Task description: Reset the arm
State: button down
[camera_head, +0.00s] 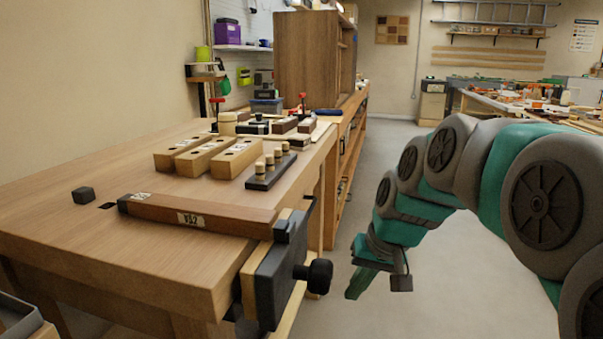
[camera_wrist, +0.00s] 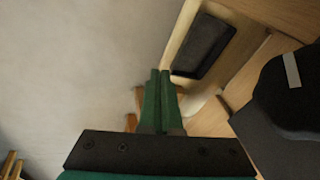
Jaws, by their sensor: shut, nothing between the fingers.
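My gripper (camera_head: 359,283) hangs at the end of my green and grey arm, in the free space to the right of the wooden workbench (camera_head: 60,225). In the head view it points downward, apart from the bench vise (camera_head: 270,285). In the wrist view my gripper (camera_wrist: 160,75) shows two green fingers side by side, shut with nothing between them. The dark vise parts (camera_wrist: 285,100) lie to the right of the fingers in that view.
On the bench lie a long wooden bar (camera_head: 200,215), several wooden blocks (camera_head: 207,157), a dark peg holder (camera_head: 271,170) and a small black block (camera_head: 83,195). A brown cabinet (camera_head: 305,60) stands behind. The grey floor (camera_head: 400,310) around my gripper is clear.

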jog(key=s+d+f+g+h, duration=0.1)
jog(key=s+f, duration=0.2)
jog(key=s, duration=0.5)
jog(key=s+d+f+g+h, duration=0.1)
jog(key=s+f, duration=0.3)
jog(key=s, duration=0.5)
jog(key=s+d+f+g+h, duration=0.1)
jog(key=s+f, duration=0.3)
jog(key=s, duration=0.5)
jog(key=shift+s+d+n+g, duration=0.2)
jog(key=shift+d+n+g, duration=0.1)
jog(key=shift+d+g, duration=0.45)
jog(key=shift+f, duration=0.1)
